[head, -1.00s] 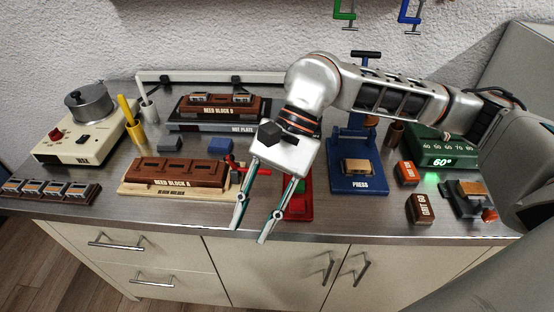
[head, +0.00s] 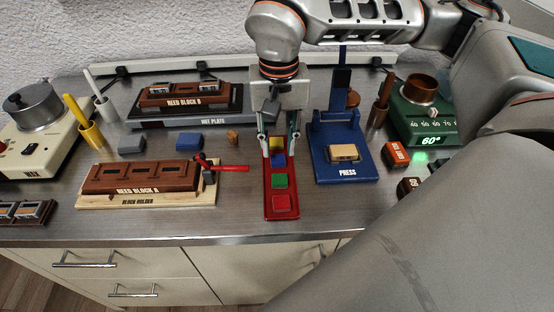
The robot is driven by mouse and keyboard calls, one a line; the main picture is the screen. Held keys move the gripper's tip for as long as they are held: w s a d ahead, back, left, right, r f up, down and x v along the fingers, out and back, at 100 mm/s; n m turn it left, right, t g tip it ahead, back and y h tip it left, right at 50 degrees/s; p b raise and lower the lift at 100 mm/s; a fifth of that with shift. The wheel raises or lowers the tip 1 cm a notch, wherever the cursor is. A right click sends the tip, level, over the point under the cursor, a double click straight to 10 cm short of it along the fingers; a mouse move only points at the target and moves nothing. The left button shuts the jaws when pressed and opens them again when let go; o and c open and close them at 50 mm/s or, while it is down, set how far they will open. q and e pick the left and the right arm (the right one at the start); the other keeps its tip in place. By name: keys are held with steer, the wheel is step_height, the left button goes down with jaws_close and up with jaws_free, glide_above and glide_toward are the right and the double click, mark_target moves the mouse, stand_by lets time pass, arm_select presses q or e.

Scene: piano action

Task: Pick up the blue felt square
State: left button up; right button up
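The blue felt square (head: 278,160) lies in a narrow red tray (head: 267,205). It sits in a column between a yellow square (head: 276,144) behind it and a green square (head: 280,181) in front; a red square (head: 281,202) lies at the front end. My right gripper (head: 279,153) points down over the back of the tray. Its fingers are apart, one on each side of the yellow and blue squares, with nothing held between them. I cannot tell how high the tips are above the tray. My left gripper is out of view.
The blue press (head: 345,173) stands close right of the tray.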

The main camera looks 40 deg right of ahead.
mark_target(278, 160)
step_height(278, 160, down, 4)
steer(key=shift+r, duration=0.2)
steer(key=c, duration=0.3)
steer(key=shift+c, duration=0.2)
steer(key=shift+r, duration=0.15)
